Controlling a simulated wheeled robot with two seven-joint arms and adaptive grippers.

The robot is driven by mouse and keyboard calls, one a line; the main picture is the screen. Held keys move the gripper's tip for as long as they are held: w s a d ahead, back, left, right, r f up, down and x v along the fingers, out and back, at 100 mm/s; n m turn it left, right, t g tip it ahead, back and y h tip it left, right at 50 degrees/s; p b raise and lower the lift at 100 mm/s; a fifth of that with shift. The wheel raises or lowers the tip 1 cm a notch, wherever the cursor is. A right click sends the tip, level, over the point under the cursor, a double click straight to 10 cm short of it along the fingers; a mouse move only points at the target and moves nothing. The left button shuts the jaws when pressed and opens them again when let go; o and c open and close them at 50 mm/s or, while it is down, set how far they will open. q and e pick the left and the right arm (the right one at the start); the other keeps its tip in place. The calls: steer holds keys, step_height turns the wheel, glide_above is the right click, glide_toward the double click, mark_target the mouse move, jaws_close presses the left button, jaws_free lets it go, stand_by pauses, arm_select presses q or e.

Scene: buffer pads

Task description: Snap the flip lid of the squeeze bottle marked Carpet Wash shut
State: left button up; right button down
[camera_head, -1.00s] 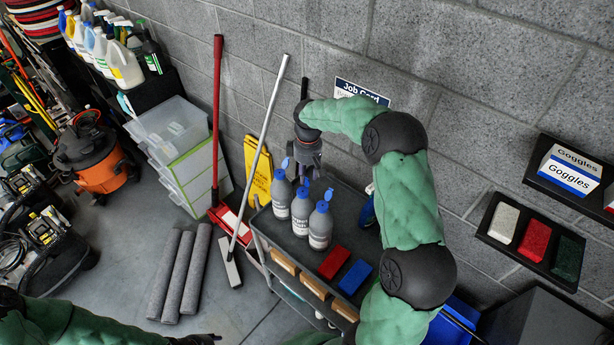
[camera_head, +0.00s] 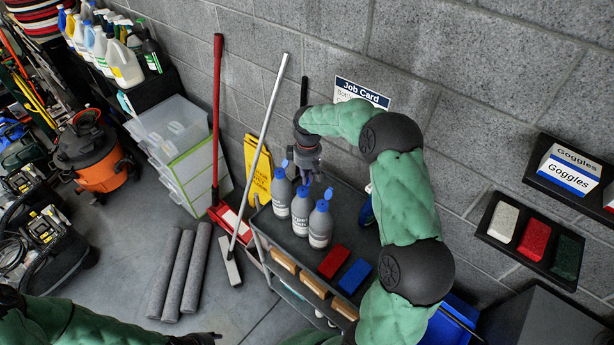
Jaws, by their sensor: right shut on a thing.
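Three grey squeeze bottles with blue flip caps stand upright in a row on the cart top: a left one (camera_head: 281,193), a middle one (camera_head: 300,214) and a right one (camera_head: 320,231). The middle one's label seems to read Carpet Wash, but it is small. The left and right bottles' lids look raised. My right gripper (camera_head: 309,178) points down just behind the middle bottle's blue cap (camera_head: 302,192). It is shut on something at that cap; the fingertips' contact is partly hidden. My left gripper (camera_head: 197,339) is a dark shape at the bottom edge, its fingers unclear.
The dark cart (camera_head: 343,228) also holds a red pad (camera_head: 335,261) and a blue pad (camera_head: 355,276). A grey-handled mop (camera_head: 262,150) and a yellow sign (camera_head: 258,172) stand left of it. A job card (camera_head: 361,94) hangs on the wall behind.

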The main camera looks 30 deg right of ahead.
steer(key=h+b, duration=0.2)
steer(key=b, duration=0.2)
steer(key=a+t+h+b, duration=0.1)
steer(key=b, duration=0.3)
steer(key=a+t+h+b, duration=0.1)
steer(key=h+b, duration=0.1)
steer(key=b, duration=0.2)
steer(key=shift+s+a+f+h+b, duration=0.1)
steer(key=shift+s+f+h+b, duration=0.2)
steer(key=shift+s+f, duration=0.1)
steer(key=shift+a+r+t+h+b, duration=0.15)
steer(key=shift+t+h+b, duration=0.15)
steer(key=shift+h+b, duration=0.55)
steer(key=shift+s+y, duration=0.1)
steer(key=shift+y, duration=0.15)
steer(key=c, duration=1.3)
jaws_free()
steer(key=v, duration=1.2)
